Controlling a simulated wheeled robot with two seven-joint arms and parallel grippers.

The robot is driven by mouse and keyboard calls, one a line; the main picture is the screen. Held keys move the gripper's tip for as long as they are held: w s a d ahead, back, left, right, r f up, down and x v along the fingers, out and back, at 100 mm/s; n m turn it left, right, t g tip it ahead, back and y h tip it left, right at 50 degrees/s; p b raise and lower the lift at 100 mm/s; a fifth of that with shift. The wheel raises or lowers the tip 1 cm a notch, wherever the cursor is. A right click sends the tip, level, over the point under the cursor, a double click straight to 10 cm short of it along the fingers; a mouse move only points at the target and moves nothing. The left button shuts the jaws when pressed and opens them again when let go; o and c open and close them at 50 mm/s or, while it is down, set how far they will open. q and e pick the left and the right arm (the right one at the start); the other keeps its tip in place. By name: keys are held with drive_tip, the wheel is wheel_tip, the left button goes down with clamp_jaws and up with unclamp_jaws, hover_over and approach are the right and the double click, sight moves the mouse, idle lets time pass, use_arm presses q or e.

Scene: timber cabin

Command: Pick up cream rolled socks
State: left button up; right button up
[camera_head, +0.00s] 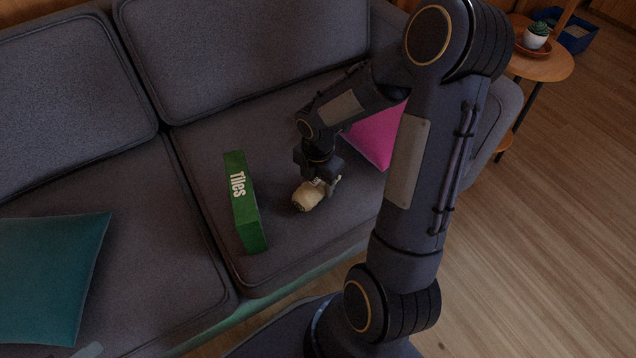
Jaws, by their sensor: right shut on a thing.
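The cream rolled socks (307,197) are on or just above the right seat cushion of the grey sofa, right of a green box; I cannot tell if they touch the cushion. My right gripper (322,186) points down from above and is shut on the socks. Its fingers cover part of their upper right side. My left gripper is not in view.
The green box marked "Tiles" (244,203) stands close left of the socks. A magenta cushion (376,136) lies behind my right arm, and a teal cushion (50,275) lies at the left. A round wooden side table (548,68) holds a potted plant (537,36).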

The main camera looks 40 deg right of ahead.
drive_tip(key=shift+c, duration=0.7)
drive_tip(key=shift+r, duration=0.1)
